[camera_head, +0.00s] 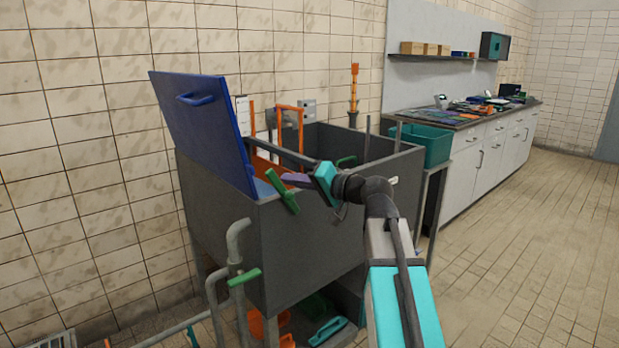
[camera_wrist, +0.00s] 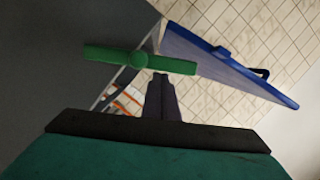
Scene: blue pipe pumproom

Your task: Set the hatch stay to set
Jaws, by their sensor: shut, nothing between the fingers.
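A blue hatch lid (camera_head: 203,128) with a handle stands raised and tilted at the left end of a dark grey tank. A green lever (camera_head: 283,192) sits on the tank's front wall beside the lid's lower edge. I take it for the hatch stay, but no label is readable. In the wrist view the green lever (camera_wrist: 140,62) lies crosswise just beyond my fingertips, with the blue lid (camera_wrist: 225,65) at its right. My gripper (camera_head: 290,179) is shut and empty close to the lever. It also shows in the wrist view (camera_wrist: 160,78). I cannot tell whether it touches the lever.
The dark tank (camera_head: 300,240) stands against the tiled wall. A grey pipe with a green valve handle (camera_head: 244,277) rises at its front left. An orange frame (camera_head: 292,118) stands behind it. A teal bin (camera_head: 426,143) and a white counter (camera_head: 490,150) are at right. Floor at right is clear.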

